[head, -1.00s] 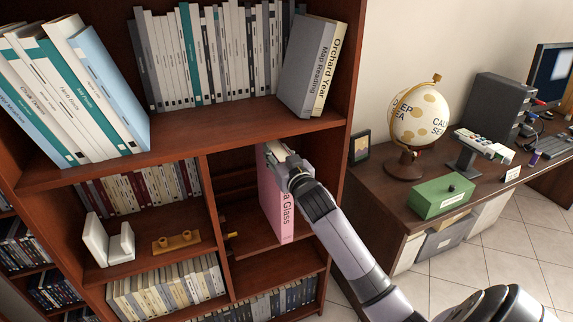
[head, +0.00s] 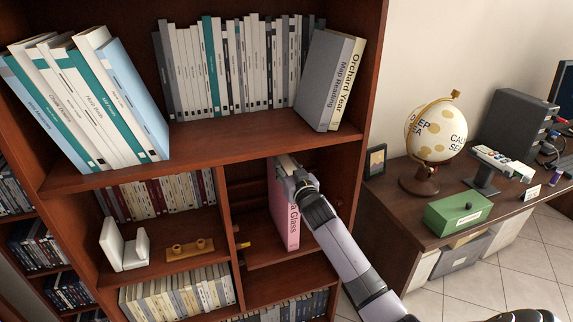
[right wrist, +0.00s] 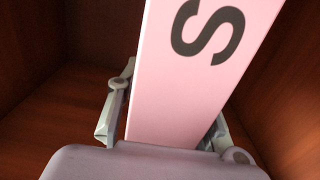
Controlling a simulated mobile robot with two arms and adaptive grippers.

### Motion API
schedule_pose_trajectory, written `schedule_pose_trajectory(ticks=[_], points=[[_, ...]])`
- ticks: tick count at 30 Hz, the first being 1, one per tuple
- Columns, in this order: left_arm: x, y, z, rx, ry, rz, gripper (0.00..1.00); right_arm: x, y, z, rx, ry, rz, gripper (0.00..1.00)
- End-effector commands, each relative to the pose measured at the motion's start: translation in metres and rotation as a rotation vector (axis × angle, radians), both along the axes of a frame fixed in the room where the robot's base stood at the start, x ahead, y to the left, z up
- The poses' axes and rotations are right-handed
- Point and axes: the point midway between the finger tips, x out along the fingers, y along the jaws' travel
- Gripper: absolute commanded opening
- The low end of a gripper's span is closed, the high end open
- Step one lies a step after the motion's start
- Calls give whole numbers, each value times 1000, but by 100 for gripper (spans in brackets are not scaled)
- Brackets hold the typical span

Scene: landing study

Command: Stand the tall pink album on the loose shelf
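The tall pink album (head: 280,212) stands upright in the right-hand middle compartment of the bookcase, its lettered spine facing out. Its lower end is at the loose shelf (head: 262,252); I cannot tell whether it bears on it. My right gripper (head: 293,180) reaches in from the right and is shut on the upper part of the album. In the right wrist view the pink spine (right wrist: 195,80) runs between the two fingers (right wrist: 165,125), one on each side. The gripper hides part of the album's upper end. My left gripper is not in view.
An upright divider (head: 226,225) bounds the compartment on the left, the bookcase side wall (head: 350,170) on the right. A small yellow peg (head: 243,245) shows by the divider. White bookends (head: 125,245) and a brass-coloured holder (head: 190,249) stand left. A desk with a globe (head: 436,135) is at right.

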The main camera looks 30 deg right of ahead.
Motion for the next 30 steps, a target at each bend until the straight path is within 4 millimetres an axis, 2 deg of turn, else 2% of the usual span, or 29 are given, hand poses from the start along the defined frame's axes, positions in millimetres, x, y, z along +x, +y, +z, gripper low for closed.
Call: schedule_pose_trajectory(ticks=[8,20,23,30], points=[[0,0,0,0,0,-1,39,0,0,0,0,0,0,52],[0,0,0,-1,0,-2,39,-5,1,0,0,0,1,53],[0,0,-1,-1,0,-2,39,-17,4,-1,1,0,1,53],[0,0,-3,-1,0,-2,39,-65,16,-1,0,0,1,53]])
